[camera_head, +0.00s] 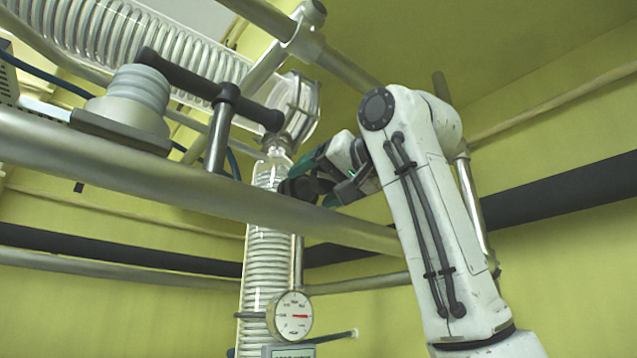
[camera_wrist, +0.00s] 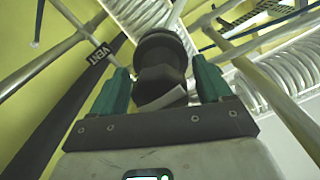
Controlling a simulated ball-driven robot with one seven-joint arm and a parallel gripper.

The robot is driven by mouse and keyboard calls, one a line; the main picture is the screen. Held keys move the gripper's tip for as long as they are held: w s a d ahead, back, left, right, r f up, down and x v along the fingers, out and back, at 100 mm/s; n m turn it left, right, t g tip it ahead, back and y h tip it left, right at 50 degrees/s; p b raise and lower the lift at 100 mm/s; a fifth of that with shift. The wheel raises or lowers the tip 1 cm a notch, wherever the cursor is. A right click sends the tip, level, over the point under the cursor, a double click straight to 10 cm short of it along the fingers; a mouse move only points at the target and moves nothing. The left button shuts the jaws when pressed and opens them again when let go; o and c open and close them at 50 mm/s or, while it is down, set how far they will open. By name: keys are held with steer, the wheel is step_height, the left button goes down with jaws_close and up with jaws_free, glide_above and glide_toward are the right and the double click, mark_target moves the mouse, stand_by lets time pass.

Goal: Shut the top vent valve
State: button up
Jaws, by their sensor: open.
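The vent valve appears to be the dark round knob with a faceted body (camera_wrist: 160,52) in the wrist view. A pale flat piece (camera_wrist: 163,98) shows at its near end. In the head view the dark knob (camera_head: 298,187) is partly hidden by my gripper, beside the glass coil column. My gripper (camera_head: 313,186) is open, with its green fingers around the knob. In the wrist view my gripper (camera_wrist: 160,72) has one finger on each side of the knob, with gaps visible. I cannot tell how far the valve is turned.
The glass coil column (camera_head: 266,270) carries a round gauge (camera_head: 290,315). A large glass coil condenser (camera_head: 130,45) slopes above, held by a dark clamp (camera_head: 200,88).

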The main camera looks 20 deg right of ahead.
steer(key=shift+s, duration=0.1)
steer(key=b+v, duration=0.4)
steer(key=v, duration=0.6)
steer(key=shift+s, duration=0.25)
steer(key=shift+s+d, duration=0.1)
